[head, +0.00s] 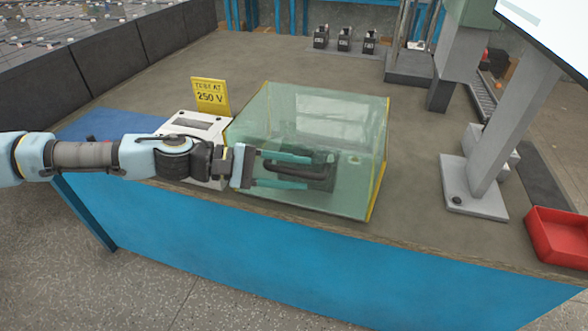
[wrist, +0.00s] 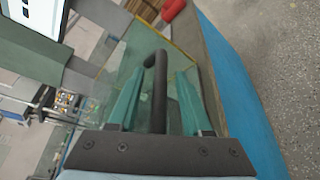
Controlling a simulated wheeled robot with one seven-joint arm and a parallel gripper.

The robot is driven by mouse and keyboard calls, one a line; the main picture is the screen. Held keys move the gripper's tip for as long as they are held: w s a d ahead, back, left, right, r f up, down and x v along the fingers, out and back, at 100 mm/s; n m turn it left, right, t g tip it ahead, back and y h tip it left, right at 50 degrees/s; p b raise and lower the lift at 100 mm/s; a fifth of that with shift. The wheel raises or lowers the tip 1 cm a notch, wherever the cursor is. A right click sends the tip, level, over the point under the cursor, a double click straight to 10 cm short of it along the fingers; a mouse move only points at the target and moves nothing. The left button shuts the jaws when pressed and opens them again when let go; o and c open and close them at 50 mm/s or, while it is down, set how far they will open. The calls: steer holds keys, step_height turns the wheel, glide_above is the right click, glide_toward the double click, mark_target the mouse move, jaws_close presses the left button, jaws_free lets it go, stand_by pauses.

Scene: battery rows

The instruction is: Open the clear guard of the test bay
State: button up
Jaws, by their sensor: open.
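The clear guard (head: 335,110) is a greenish see-through box with yellow edges on the bench, and it sits down over the test bay. A dark bar handle (head: 318,166) shows at its front. My gripper (head: 308,173) is in front of the guard with its two teal fingers apart, one above and one below the handle. In the wrist view the dark handle (wrist: 158,90) runs between the open fingers of my gripper (wrist: 159,74), with gaps at both sides. Whether the handle touches the palm is hidden.
A yellow 250 V sign (head: 210,96) and a white unit (head: 190,128) stand left of the guard. A grey post stand (head: 475,190) and a red bin (head: 558,236) are to the right. Small black blocks (head: 344,40) stand at the back. The bench behind the guard is mostly clear.

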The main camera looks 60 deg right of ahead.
steer(key=shift+c, duration=0.3)
jaws_close()
stand_by(1.1)
